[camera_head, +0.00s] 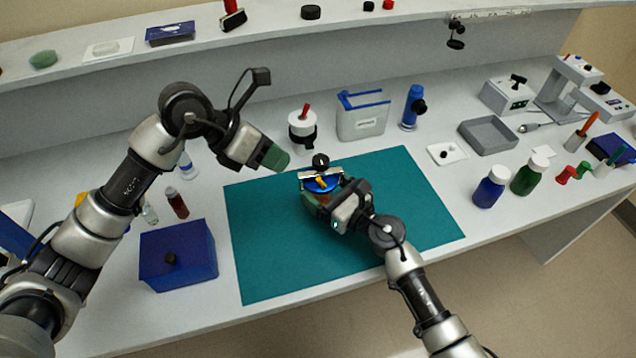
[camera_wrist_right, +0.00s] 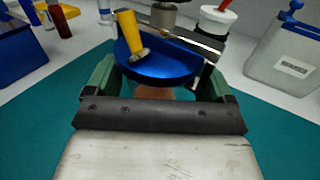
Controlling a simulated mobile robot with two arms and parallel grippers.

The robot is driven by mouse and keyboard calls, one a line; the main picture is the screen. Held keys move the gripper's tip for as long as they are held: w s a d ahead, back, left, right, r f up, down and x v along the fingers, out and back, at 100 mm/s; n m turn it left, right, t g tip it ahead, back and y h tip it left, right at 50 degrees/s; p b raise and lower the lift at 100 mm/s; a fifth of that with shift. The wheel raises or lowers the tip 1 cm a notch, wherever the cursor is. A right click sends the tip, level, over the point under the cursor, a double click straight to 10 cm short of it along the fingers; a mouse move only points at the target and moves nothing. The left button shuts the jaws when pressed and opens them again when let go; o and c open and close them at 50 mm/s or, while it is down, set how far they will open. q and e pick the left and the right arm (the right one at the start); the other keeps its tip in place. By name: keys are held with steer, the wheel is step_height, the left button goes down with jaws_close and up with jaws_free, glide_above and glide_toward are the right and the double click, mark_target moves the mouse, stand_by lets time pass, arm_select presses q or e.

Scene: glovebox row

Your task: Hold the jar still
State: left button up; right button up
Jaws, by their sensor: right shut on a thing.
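The jar (camera_wrist_right: 155,92) stands on the teal mat (camera_head: 270,250); only a small brownish part of its body shows below its blue lid (camera_head: 322,184). The lid also shows large in the right wrist view (camera_wrist_right: 160,66). A yellow piece (camera_wrist_right: 131,35) lies across the lid, and a shiny metal bar (camera_wrist_right: 185,38) runs just behind it. My right gripper (camera_head: 322,198) is shut on the jar, with one green finger on each side below the lid. My left gripper (camera_head: 275,158) is in the air up and left of the jar, apart from it; its finger gap is not clear.
A blue box (camera_head: 178,257) stands left of the mat, near a brown vial (camera_head: 177,203). Behind the mat are a white pot (camera_head: 302,130) and a clear bin (camera_head: 361,122). A grey tray (camera_head: 488,136) and bottles (camera_head: 491,188) stand right. Much of the mat is bare.

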mark_target(321, 182)
arm_select(q)
steer(key=shift+w+a+n, duration=0.1)
steer(key=shift+a+n, duration=0.1)
steer(key=shift+n, duration=0.5)
steer(key=shift+c, duration=1.1)
steer(key=shift+w+a+f+n+g, duration=0.1)
steer(key=shift+a+n+g, duration=0.2)
steer(key=shift+n, duration=0.5)
jaws_close()
steer(key=a+n+g, duration=0.1)
steer(key=n, duration=0.3)
steer(key=a+n+g, duration=0.1)
steer(key=n, duration=0.3)
steer(key=w+a+n+g+y, duration=0.1)
steer(key=a+n, duration=0.1)
steer(key=n, duration=0.3)
steer(key=shift+r, duration=0.3)
steer(key=d+f, duration=0.7)
steer(key=d, duration=0.2)
steer(key=shift+s+d, duration=0.15)
steer(key=shift+d, duration=0.25)
